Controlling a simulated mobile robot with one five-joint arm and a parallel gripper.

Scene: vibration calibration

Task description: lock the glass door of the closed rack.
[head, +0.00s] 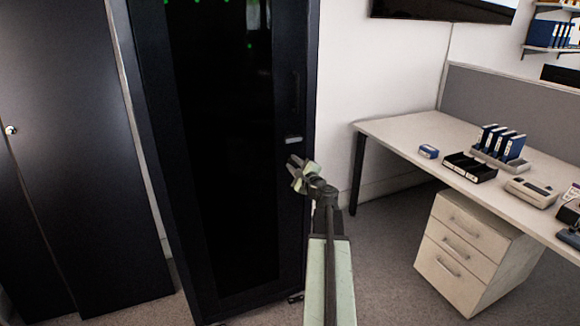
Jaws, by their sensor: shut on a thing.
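The closed rack (308,60) stands upright left of centre, with a black frame. Its dark glass door (225,150) appears flush with the frame, and a few green lights show through at the top. A small light-grey fitting (293,140) sits on the door's right edge; I cannot tell whether it is the lock. My gripper (296,165) is just below this fitting, in front of the door's right edge. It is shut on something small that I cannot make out. Whether it touches the door cannot be told.
A dark cabinet (75,150) stands to the left of the rack. A white desk (400,132) at the right carries blue binders (500,143), a black tray (468,167) and a small device (530,192). White drawers (465,245) stand beneath it. Carpet (385,260) is clear between rack and drawers.

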